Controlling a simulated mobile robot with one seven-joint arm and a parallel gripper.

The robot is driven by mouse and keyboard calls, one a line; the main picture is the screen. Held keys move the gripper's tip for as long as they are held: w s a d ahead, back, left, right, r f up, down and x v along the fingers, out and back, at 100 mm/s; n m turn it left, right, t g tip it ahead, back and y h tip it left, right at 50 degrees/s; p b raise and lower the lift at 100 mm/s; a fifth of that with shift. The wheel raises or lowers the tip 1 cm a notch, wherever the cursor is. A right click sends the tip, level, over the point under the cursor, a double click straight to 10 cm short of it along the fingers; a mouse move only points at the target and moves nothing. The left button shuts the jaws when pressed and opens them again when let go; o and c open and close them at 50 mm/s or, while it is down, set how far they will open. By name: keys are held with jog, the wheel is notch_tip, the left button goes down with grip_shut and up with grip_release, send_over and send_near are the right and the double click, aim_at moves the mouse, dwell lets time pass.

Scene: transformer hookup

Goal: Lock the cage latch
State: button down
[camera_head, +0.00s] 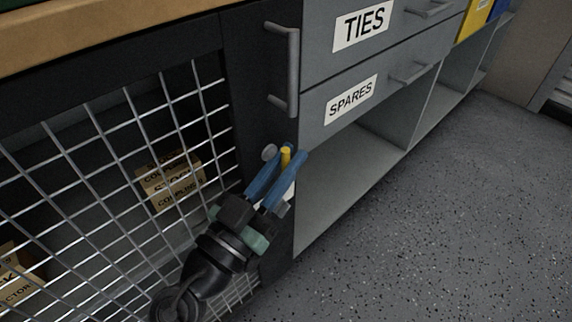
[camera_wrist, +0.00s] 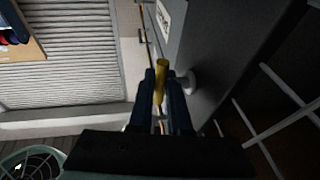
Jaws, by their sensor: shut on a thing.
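The cage door (camera_head: 228,60) has a dark frame around wire mesh and fills the left of the head view. A yellow latch piece (camera_head: 286,156) stands at the door's right edge, below the door's grey bar handle. My gripper (camera_head: 293,154) has its blue fingers shut on this yellow piece. In the wrist view the yellow piece (camera_wrist: 160,72) sticks up between the fingertips of my gripper (camera_wrist: 160,82). A round grey knob (camera_head: 269,152) sits just left of the fingers; it also shows in the wrist view (camera_wrist: 188,82). My fingers hide the latch's base.
The bar handle (camera_head: 293,70) stands out above my gripper. Drawers labelled TIES (camera_head: 362,29) and SPARES (camera_head: 350,99) are to the right, over an open shelf (camera_head: 340,180). Cardboard boxes (camera_head: 171,180) sit behind the mesh. The speckled floor (camera_head: 440,220) at right is clear.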

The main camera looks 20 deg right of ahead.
jog(key=shift+a, duration=0.1)
jog(key=c, duration=1.2)
grip_release()
jog(key=shift+o, duration=0.2)
jog(key=p+v, duration=0.3)
jog(key=v, duration=1)
